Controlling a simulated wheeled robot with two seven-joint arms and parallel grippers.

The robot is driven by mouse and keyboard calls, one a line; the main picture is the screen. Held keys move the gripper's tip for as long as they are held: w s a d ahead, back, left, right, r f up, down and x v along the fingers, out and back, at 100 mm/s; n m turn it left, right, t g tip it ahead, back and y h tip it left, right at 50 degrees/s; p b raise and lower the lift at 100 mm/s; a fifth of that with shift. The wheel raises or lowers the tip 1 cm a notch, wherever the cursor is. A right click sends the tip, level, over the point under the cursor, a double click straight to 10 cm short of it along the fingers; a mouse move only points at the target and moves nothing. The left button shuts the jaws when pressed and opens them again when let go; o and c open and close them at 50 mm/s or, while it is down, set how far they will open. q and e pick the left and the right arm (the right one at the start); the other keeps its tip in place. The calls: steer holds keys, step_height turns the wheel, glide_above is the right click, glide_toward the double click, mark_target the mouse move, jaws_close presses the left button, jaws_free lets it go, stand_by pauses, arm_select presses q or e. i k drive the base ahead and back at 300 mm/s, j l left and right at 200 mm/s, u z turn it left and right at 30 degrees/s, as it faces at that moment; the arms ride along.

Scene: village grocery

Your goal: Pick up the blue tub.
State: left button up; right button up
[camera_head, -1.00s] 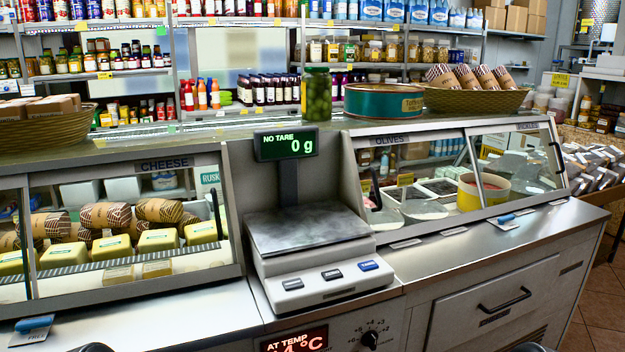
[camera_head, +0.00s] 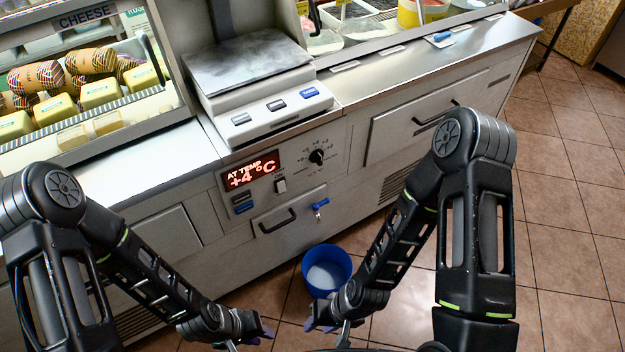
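The blue tub (camera_head: 335,256) stands upright on the tiled floor, close to the front of the counter, with something pale or a pale bottom showing inside. My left gripper (camera_head: 266,332) is low in the picture, to the left of the tub and apart from it. My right gripper (camera_head: 314,327) is just below the tub in the picture, and no contact shows. Both grippers are small and seen from above, partly hidden by their own wrists. I cannot make out the gap between their fingers. Neither is seen holding anything.
The steel counter (camera_head: 385,85) with a scale (camera_head: 262,90) on top rises behind the tub. Its drawer handle (camera_head: 277,221) and a blue-handled tap (camera_head: 320,203) stick out above the tub. The tiled floor (camera_head: 560,230) at the right is clear.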

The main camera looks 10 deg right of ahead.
mark_target(326, 268)
steer(key=u, duration=0.25)
steer(key=l+u, duration=0.4)
steer(key=l, duration=0.2)
steer(key=l+u, duration=0.4)
steer(key=l, duration=0.25)
steer(key=k+l, duration=0.1)
steer(key=l, duration=0.4)
steer(key=l+u, duration=0.1)
steer(key=l, duration=0.35)
steer(key=k+l, duration=0.15)
steer(key=l, duration=0.35)
steer(key=k+l, duration=0.1)
steer(key=l, duration=0.4)
steer(key=l+u, duration=0.1)
steer(key=l, duration=0.35)
steer(key=k+l, duration=0.2)
steer(key=l, duration=0.5)
steer(key=i, duration=0.45)
